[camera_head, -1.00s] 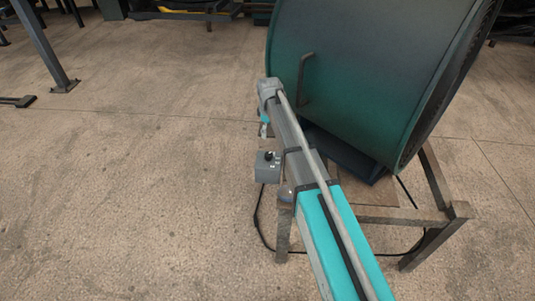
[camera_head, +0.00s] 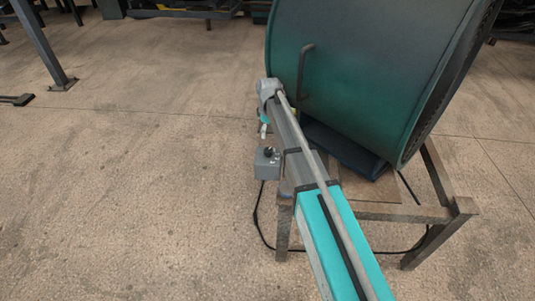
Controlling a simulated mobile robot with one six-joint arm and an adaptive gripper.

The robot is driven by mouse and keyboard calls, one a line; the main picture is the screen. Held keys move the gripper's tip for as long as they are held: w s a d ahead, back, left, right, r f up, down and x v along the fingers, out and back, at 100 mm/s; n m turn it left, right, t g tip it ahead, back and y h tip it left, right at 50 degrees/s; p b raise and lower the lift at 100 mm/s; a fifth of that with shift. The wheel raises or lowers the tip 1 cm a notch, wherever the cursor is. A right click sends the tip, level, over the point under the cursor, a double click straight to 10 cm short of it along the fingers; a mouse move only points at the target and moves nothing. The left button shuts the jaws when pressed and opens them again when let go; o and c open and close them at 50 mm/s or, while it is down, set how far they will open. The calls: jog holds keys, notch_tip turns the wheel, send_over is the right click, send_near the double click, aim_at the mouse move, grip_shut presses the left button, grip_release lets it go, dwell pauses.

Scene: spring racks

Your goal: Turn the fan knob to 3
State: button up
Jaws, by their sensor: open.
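The fan knob (camera_head: 268,151) is a small dark knob on a grey control box (camera_head: 267,165) fixed at the left side of the fan's stand. Pale marks show beside the knob, but they are too small to read its setting. The large dark green drum fan (camera_head: 365,85) stands behind and to the right. My arm reaches up from the lower right, past the box's right side. My gripper (camera_head: 263,131) shows only as a small teal and pale part below the grey wrist joint, above the box in the picture. Its fingers are mostly hidden, and no contact with the knob is visible.
The fan rests on a rusty metal stand (camera_head: 395,212). A black cable (camera_head: 258,225) loops on the floor around the stand's left leg. Bare concrete floor (camera_head: 120,200) lies open to the left. A metal post (camera_head: 45,45) stands at the upper left.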

aim_at(268, 150)
jog(key=shift+f+b, duration=5.15)
jog(key=shift+f, duration=0.35)
jog(key=c, duration=1.2)
jog(key=shift+o, duration=0.2)
